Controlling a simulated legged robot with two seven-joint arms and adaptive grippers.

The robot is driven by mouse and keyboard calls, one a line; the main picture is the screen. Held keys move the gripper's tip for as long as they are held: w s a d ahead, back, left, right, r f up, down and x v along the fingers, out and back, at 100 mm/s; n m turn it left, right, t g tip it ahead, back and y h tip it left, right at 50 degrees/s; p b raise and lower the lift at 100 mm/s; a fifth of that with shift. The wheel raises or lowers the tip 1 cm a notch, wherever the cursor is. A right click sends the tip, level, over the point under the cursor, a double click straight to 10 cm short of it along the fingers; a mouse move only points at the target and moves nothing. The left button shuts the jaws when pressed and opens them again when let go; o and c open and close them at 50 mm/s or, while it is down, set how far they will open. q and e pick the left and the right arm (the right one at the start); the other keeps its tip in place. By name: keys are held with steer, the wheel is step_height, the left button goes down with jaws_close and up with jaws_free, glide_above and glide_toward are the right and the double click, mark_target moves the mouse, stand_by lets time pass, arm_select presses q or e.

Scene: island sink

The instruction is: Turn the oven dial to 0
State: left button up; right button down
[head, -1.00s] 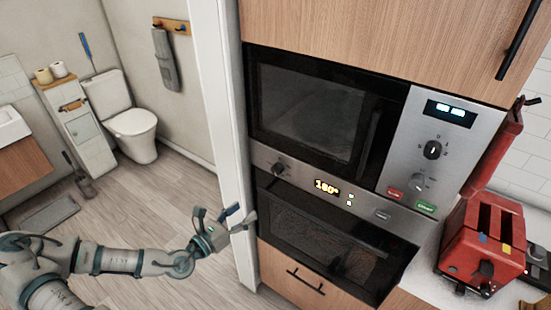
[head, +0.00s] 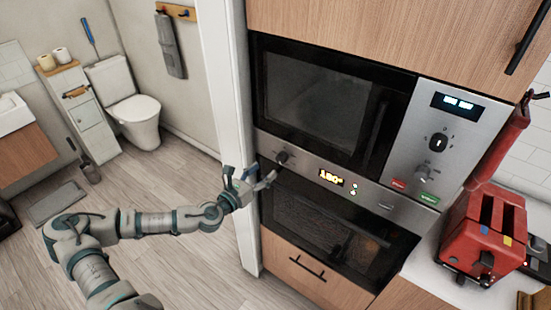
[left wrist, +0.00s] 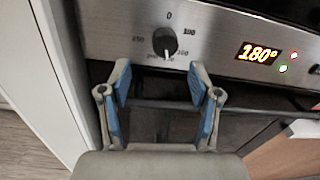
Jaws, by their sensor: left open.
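The oven dial (head: 283,157) is a black knob on the steel panel at the oven's upper left. It also shows in the left wrist view (left wrist: 166,41), with 0 printed above it and other numbers around it; its white mark points downward. The oven display (head: 331,178) reads 180° and is lit; it shows clearly in the left wrist view (left wrist: 257,53). My left gripper (head: 271,176) is open and empty, just below and left of the dial. In the left wrist view its blue-padded fingertips (left wrist: 160,72) are spread on either side below the dial, apart from it. My right gripper is not seen.
The oven door and its handle (left wrist: 220,104) lie below the panel. A microwave (head: 315,105) sits above. A white door frame (head: 228,130) stands close left of the oven. A red toaster (head: 484,240) stands on the counter at right. Open floor lies left.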

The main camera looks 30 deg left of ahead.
mark_target(279, 159)
arm_select(q)
steer(key=w, duration=0.3)
steer(key=w+d+p, duration=0.1)
steer(key=w, duration=0.2)
steer(key=shift+w+d+r, duration=0.1)
steer(key=shift+d, duration=0.05)
steer(key=shift+w+d, duration=0.25)
steer(key=shift+w, duration=0.15)
steer(key=shift+a, duration=0.1)
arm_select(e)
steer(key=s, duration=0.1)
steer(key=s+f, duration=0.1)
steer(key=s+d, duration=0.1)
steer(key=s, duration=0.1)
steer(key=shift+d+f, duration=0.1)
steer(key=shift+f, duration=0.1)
arm_select(q)
steer(key=shift+c, duration=0.2)
steer(key=shift+a, duration=0.25)
steer(key=c, duration=1.1)
steer(key=shift+d, duration=0.15)
